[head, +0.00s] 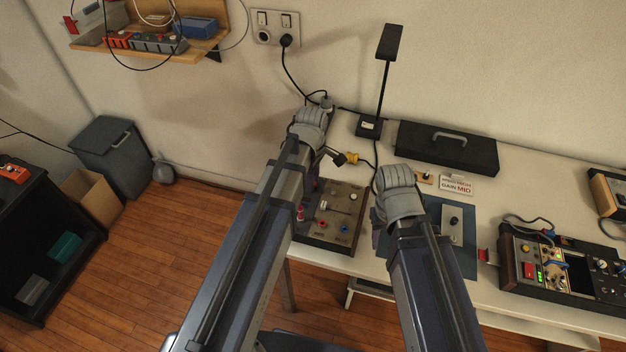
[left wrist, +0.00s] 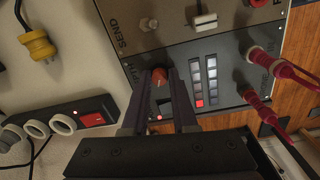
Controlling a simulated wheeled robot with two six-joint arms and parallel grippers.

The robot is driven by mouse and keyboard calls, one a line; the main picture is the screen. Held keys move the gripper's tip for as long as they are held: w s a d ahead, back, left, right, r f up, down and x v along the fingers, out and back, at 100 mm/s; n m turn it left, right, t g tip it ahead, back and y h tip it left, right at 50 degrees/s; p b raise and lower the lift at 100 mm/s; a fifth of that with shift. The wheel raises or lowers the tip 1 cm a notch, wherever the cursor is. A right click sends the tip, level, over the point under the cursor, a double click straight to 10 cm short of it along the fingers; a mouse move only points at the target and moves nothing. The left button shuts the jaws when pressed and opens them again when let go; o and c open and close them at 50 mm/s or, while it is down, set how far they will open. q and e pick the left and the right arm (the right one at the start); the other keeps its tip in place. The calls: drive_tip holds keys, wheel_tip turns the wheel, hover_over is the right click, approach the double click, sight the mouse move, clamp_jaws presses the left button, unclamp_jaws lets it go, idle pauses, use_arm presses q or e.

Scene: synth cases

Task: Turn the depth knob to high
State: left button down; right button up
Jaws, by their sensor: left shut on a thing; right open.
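In the left wrist view, my left gripper (left wrist: 162,88) is shut on a small orange-red knob (left wrist: 159,74) on a dark grey panel (left wrist: 226,55). The lettering beside the knob is partly covered; only its end shows. A column of square lights (left wrist: 204,82) stands beside it, with the lowest lit red. In the head view, the beige panel of this equipment (head: 345,207) shows beside my left arm, which hides the knob and my left fingertips. My right gripper (head: 380,228) hangs over the blue mat, open; its fingertips are mostly hidden by my arm.
Red plugs (left wrist: 262,60) with cables stick out beside the lights. A power strip (left wrist: 88,118) and a yellow plug (left wrist: 39,47) lie nearby. A lamp (head: 369,126), black case (head: 447,148), a sign card (head: 457,185) and a dark instrument (head: 520,272) stand on the table.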

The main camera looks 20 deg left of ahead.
use_arm(q)
drive_tip(key=m, duration=0.5)
drive_tip(key=shift+m, duration=0.3)
drive_tip(key=m, duration=1.5)
drive_tip(key=shift+w+g, duration=0.1)
drive_tip(key=shift+g, duration=0.2)
drive_tip(key=m, duration=1.4)
drive_tip(key=shift+m, duration=0.4)
drive_tip(key=m, duration=0.4)
drive_tip(key=shift+m, duration=0.4)
